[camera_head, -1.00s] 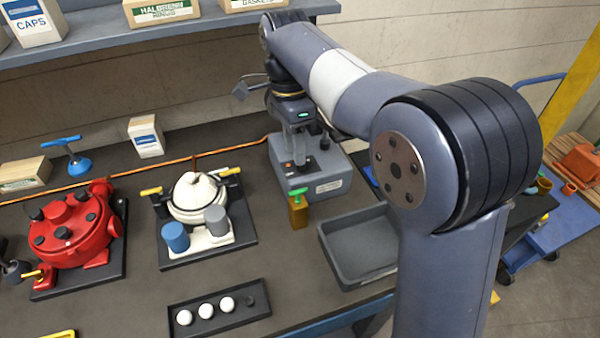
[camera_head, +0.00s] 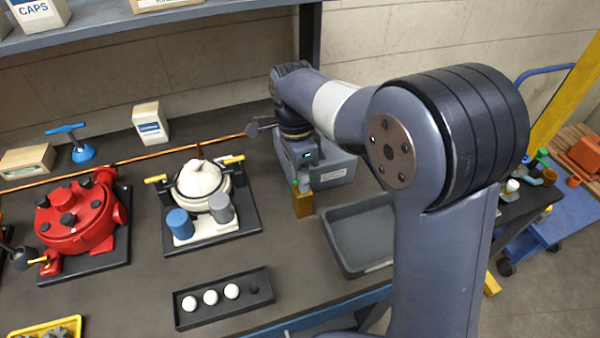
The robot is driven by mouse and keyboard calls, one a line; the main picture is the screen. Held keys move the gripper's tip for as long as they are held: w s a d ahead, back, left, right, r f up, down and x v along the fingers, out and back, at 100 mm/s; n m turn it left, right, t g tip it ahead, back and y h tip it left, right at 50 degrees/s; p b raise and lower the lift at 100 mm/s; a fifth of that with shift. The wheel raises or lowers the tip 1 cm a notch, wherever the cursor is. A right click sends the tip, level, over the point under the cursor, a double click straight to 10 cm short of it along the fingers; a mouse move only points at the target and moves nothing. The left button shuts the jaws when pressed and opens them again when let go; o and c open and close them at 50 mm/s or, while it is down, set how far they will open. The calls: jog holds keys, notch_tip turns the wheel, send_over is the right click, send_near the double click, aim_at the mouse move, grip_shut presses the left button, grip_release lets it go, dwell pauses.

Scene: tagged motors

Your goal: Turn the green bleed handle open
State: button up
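The brass valve block (camera_head: 303,204) stands on the bench between the white motor and the grey tray. Its green bleed handle (camera_head: 295,187) shows only as a small green patch at the top left of the block. My gripper (camera_head: 303,183) points down right over the block and covers most of the handle. The fingers are small and partly hidden, so I cannot tell whether they are open or shut, or whether they touch the handle.
A white motor (camera_head: 200,185) with yellow handles and a red motor (camera_head: 75,222) stand to the left. A grey tray (camera_head: 335,245) lies close on the right. A grey machine (camera_head: 335,168) stands behind. A black rack (camera_head: 215,313) with white balls lies in front.

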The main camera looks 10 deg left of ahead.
jog(key=shift+c, duration=0.5)
grip_shut()
